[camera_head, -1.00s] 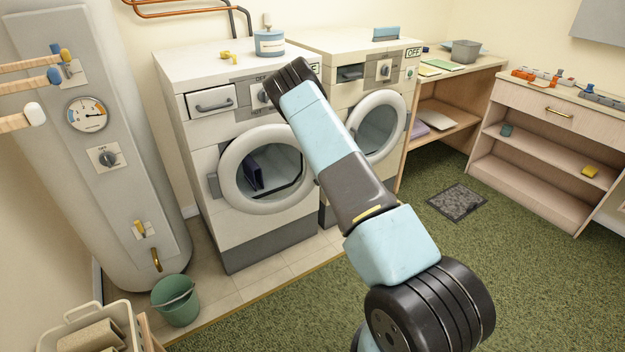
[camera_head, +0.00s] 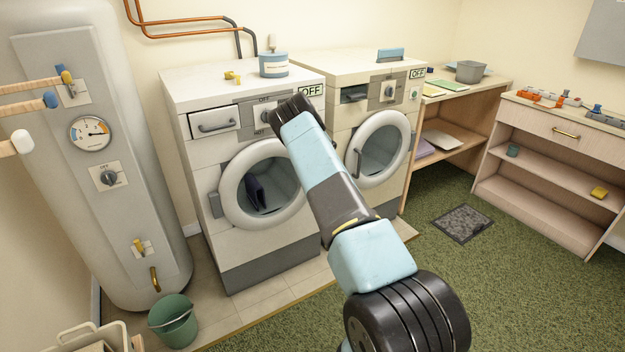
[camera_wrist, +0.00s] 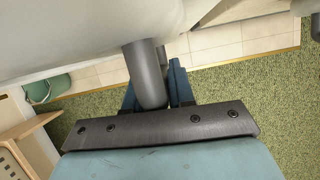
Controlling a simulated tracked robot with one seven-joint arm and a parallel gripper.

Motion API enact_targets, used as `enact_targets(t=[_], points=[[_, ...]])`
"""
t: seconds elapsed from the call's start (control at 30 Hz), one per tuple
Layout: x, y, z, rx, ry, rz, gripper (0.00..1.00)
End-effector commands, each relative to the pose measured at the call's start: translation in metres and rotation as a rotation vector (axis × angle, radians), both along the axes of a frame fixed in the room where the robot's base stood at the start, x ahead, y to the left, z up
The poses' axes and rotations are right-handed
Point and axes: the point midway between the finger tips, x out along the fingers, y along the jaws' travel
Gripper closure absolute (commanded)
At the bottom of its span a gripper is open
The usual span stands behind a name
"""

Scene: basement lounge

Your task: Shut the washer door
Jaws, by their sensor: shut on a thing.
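The washer (camera_head: 268,250) is the left of two white front loaders, with a drawer at its top left. Its round white-rimmed door (camera_head: 232,178) has a hinge on the left and dark cloth behind the glass. The door looks near the front face, but its right edge is behind my arm, so I cannot tell whether it is flush. In the wrist view, my gripper (camera_wrist: 163,90) is shut on a grey bar-shaped door handle (camera_wrist: 146,70), between its blue fingers. The white door rim (camera_wrist: 85,28) fills the top left there. The gripper is hidden in the head view.
A second machine (camera_head: 345,120) with a round door stands right of the washer. A green bucket (camera_head: 174,322) stands on the tiles at front left, near the grey boiler (camera_head: 140,215). Open green carpet (camera_head: 500,290) lies at right.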

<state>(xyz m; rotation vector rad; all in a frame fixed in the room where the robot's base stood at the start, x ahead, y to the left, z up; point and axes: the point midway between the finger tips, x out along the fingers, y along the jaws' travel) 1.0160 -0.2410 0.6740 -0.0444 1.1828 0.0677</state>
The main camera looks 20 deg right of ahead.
Motion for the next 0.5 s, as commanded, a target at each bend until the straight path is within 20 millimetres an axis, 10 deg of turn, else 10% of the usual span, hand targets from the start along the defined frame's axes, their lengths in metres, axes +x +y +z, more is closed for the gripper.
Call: enact_targets(t=[0.03,0.07,0.2,0.5], points=[[0.004,0.004,0.002,0.002,-0.009,0.004,1.0],[0.004,0.004,0.003,0.003,-0.009,0.003,0.74],[0.003,-0.001,0.003,0.002,-0.008,-0.001,0.61],[0.0,-0.008,0.003,0.002,-0.007,-0.009,0.56]])
